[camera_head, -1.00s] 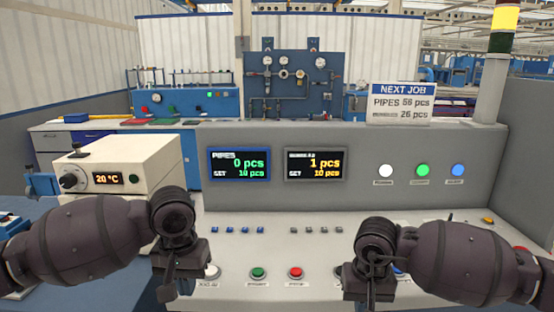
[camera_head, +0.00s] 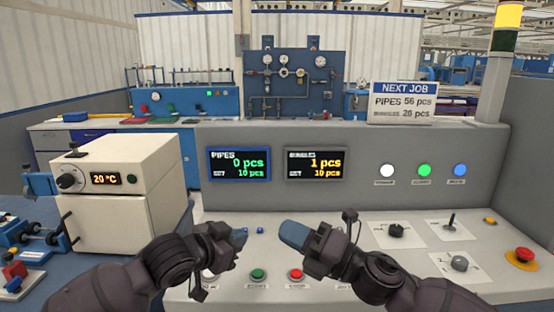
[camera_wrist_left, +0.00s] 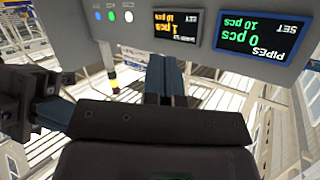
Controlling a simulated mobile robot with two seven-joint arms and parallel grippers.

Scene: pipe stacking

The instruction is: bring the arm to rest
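In the head view my left gripper (camera_head: 239,238) is raised in front of the console, its blue fingertips turned inward to the right. In the left wrist view its two blue fingers (camera_wrist_left: 164,72) lie side by side, close together, with nothing visible between them. My right gripper (camera_head: 293,234) is raised beside it, a short gap to the right, its blue tip turned inward to the left. I see nothing held in it, but its finger opening is not clear. Part of the right gripper also shows in the left wrist view (camera_wrist_left: 50,115).
The grey console (camera_head: 345,208) with green (camera_head: 258,275) and red (camera_head: 296,274) buttons lies below and behind the grippers. A red emergency knob (camera_head: 523,254) is at right. A white oven-like box (camera_head: 120,198) stands left. Two displays (camera_head: 239,164) (camera_head: 316,163) face me.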

